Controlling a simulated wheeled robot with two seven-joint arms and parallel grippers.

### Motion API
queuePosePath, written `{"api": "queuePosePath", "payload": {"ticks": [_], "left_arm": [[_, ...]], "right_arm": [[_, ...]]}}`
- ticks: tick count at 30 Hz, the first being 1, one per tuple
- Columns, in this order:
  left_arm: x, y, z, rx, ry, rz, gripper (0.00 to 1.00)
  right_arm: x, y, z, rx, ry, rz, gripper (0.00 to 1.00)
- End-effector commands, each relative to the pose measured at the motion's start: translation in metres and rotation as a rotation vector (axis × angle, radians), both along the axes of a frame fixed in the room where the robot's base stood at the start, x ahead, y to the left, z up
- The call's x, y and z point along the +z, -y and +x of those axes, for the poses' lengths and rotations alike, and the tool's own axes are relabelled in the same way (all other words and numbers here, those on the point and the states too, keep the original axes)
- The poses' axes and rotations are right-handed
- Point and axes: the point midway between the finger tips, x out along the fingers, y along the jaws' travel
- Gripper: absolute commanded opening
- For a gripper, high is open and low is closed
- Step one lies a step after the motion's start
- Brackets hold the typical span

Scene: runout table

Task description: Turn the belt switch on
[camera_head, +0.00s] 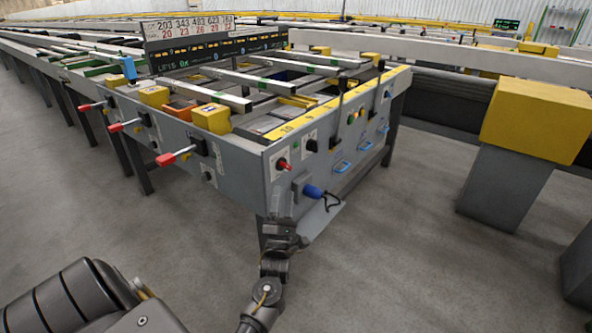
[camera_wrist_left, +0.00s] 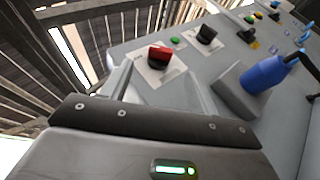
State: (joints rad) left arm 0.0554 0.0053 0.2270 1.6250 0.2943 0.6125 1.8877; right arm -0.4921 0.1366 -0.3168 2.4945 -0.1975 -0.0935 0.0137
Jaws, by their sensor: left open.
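On the end panel of the runout table (camera_head: 236,152) a red rotary knob (camera_head: 284,164) sits on a white plate. A black knob (camera_head: 311,145) on a similar plate is to its right, with a small green button between them. I cannot read which one is labelled as the belt switch. In the left wrist view the red knob (camera_wrist_left: 159,56) is straight ahead, with the black knob (camera_wrist_left: 206,34) to its right. My left gripper (camera_head: 282,208) is open and empty, below the red knob and apart from it. My right gripper is not in view.
A blue plug (camera_head: 313,191) with a black cable sticks out right of my left gripper. Red-handled levers (camera_head: 176,156) project from the table's left side. Blue handles (camera_head: 342,166) line the end panel. A yellow-topped post (camera_head: 536,120) stands to the right; the floor between is clear.

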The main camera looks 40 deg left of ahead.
Motion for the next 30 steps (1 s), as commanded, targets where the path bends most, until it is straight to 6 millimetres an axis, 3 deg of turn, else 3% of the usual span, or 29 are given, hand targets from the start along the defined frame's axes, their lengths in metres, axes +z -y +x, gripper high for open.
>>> {"api": "queuePosePath", "payload": {"ticks": [15, 28, 30], "left_arm": [[0.055, -0.034, 0.056, 0.0, -0.003, 0.001, 0.6], [0.062, -0.038, 0.062, 0.0, -0.004, 0.0, 0.6], [0.062, -0.038, 0.062, 0.0, -0.004, 0.0, 0.52]], "right_arm": [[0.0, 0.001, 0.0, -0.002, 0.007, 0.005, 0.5], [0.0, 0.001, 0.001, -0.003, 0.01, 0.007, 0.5], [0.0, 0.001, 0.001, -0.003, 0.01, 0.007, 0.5]]}}
